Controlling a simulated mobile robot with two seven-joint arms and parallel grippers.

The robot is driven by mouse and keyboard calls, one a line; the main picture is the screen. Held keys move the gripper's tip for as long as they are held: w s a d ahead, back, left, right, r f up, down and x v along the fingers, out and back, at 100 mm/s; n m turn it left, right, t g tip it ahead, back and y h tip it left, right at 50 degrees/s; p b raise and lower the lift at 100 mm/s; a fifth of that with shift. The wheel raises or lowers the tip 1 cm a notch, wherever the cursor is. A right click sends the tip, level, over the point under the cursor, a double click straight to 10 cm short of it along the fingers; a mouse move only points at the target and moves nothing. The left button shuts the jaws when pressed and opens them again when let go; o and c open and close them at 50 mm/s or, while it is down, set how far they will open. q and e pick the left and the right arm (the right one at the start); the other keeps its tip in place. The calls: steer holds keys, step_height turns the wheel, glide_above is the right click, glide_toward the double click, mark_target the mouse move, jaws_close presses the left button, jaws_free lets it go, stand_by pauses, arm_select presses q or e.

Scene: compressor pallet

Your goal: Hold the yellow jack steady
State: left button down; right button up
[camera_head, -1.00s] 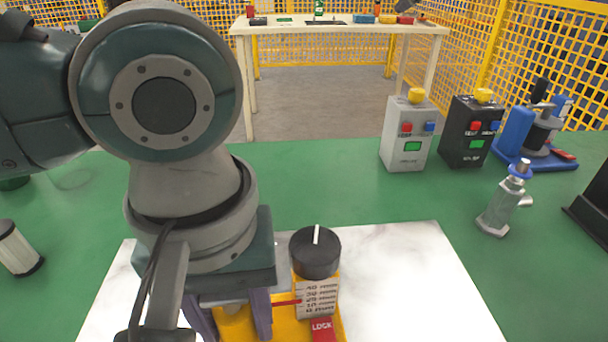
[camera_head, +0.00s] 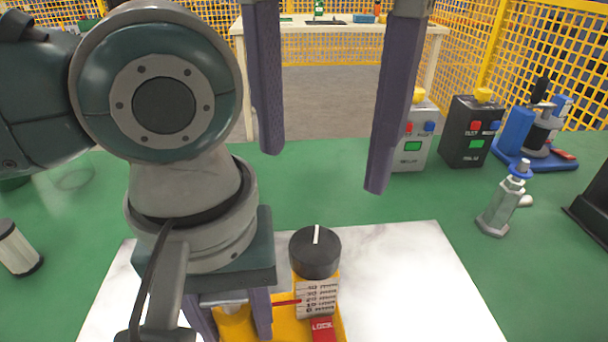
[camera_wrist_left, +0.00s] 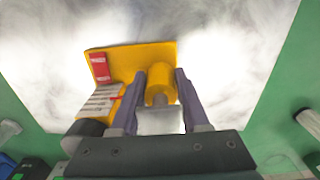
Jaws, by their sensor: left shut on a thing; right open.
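The yellow jack (camera_head: 292,329) stands on a white marbled plate. It has a black knob (camera_head: 315,252) with a white pointer line, a printed scale (camera_head: 317,297), a red pointer and a red LOCK tab (camera_head: 322,328). My left gripper (camera_head: 231,318) is shut on the jack's yellow cylinder, left of the scale. The left wrist view shows its fingers (camera_wrist_left: 160,95) on both sides of that cylinder (camera_wrist_left: 160,82). My right gripper (camera_head: 323,170) is open and empty, fingers pointing down, above and behind the knob. The jack's lower front is cut off by the frame edge.
The white marbled plate (camera_head: 420,270) lies on the green table (camera_head: 330,195). At the right are a grey button box (camera_head: 412,150), a black button box (camera_head: 470,132), a blue device (camera_head: 515,135) and a metal bottle-like part (camera_head: 500,205). A white cylinder (camera_head: 18,250) lies left.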

mark_target(317, 242)
step_height(317, 242, down, 9)
steer(key=shift+f, duration=0.1)
stand_by(0.3)
jaws_close()
stand_by(0.5)
